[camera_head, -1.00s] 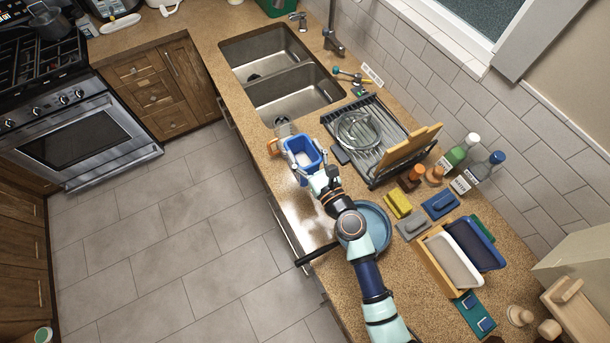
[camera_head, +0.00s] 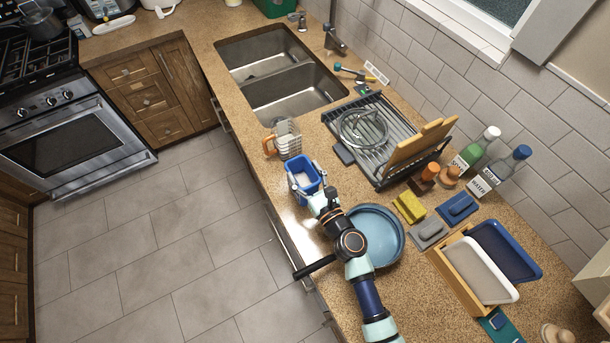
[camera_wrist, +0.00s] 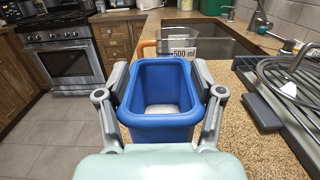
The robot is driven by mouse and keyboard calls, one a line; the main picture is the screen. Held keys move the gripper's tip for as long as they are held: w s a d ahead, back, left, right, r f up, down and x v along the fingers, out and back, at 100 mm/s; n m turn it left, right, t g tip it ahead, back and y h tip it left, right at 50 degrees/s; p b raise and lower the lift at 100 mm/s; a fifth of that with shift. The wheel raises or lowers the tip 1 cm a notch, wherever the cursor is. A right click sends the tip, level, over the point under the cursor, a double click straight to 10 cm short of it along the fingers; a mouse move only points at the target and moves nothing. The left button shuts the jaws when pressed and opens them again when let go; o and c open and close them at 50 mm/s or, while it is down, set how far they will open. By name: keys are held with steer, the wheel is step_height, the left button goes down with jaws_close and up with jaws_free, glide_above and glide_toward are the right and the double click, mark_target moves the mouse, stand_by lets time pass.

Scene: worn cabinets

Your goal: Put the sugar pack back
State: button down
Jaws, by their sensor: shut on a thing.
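My gripper (camera_head: 314,192) is shut on a blue open-topped container (camera_head: 303,172), with a finger on each of two opposite sides. In the wrist view the container (camera_wrist: 160,126) is upright between the fingers (camera_wrist: 160,97), with something pale at its bottom. It is at the counter's front edge; I cannot tell whether it touches the counter. No label naming it as sugar shows. A small pale pack (camera_head: 79,27) stands beside the stove at the far left, too small to read.
A measuring jug (camera_head: 288,139) with an orange handle stands just beyond the container, before the double sink (camera_head: 290,92). A dish rack (camera_head: 375,140) is to the right. A blue pan (camera_head: 385,235) lies beside my arm. Sponges and bottles stand further right.

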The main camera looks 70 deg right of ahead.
steer(key=shift+f, duration=0.1)
steer(key=shift+c, duration=0.8)
jaws_free()
steer(key=b+v, duration=0.2)
steer(key=v, duration=1)
